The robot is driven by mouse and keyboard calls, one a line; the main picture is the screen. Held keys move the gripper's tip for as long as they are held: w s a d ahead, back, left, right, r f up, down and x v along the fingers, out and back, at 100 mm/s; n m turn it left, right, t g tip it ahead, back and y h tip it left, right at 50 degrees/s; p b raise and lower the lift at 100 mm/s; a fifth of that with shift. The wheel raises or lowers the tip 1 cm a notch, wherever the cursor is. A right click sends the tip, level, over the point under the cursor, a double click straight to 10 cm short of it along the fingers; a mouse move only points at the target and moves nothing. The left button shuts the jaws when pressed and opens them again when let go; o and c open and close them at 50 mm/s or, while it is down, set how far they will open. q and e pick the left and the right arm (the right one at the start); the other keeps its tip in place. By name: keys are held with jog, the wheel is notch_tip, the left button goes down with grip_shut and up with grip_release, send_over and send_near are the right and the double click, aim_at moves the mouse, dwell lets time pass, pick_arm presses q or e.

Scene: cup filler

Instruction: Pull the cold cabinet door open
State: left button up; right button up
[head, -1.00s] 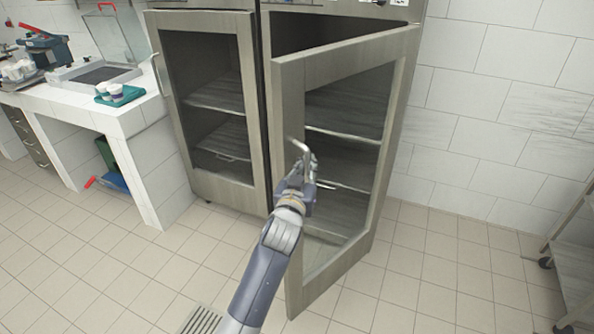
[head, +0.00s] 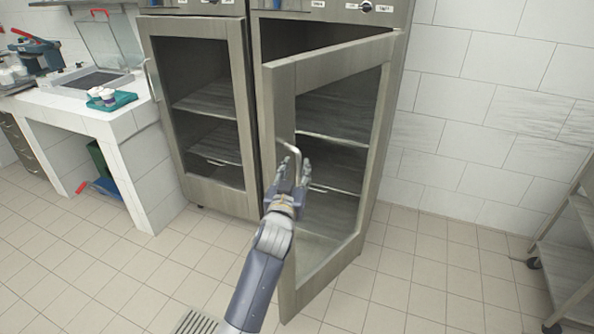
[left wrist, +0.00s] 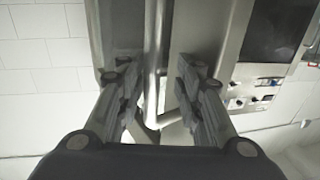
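The right-hand cold cabinet door (head: 273,95), a grey frame with a glass pane, stands partly open, swung out from its right-side hinge. Its metal bar handle (head: 291,147) is on the free left edge. My left gripper (head: 294,168) is at the lower end of this handle, its fingers spread apart. In the left wrist view, the handle bar (left wrist: 153,45) runs between the two open fingers (left wrist: 155,75), with gaps on both sides. My right gripper is out of view.
The left cabinet door (head: 240,110) is shut. A white tiled counter (head: 125,113) with a teal tray (head: 122,101) of small cups stands at left. A metal rack (head: 562,240) on casters is at right. The floor in front is clear, with a drain grate (head: 197,322).

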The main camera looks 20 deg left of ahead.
pick_arm(q)
jog(key=shift+w+d, duration=0.1)
jog(key=shift+d, duration=0.2)
jog(key=s, duration=1.2)
jog(key=shift+d, duration=0.4)
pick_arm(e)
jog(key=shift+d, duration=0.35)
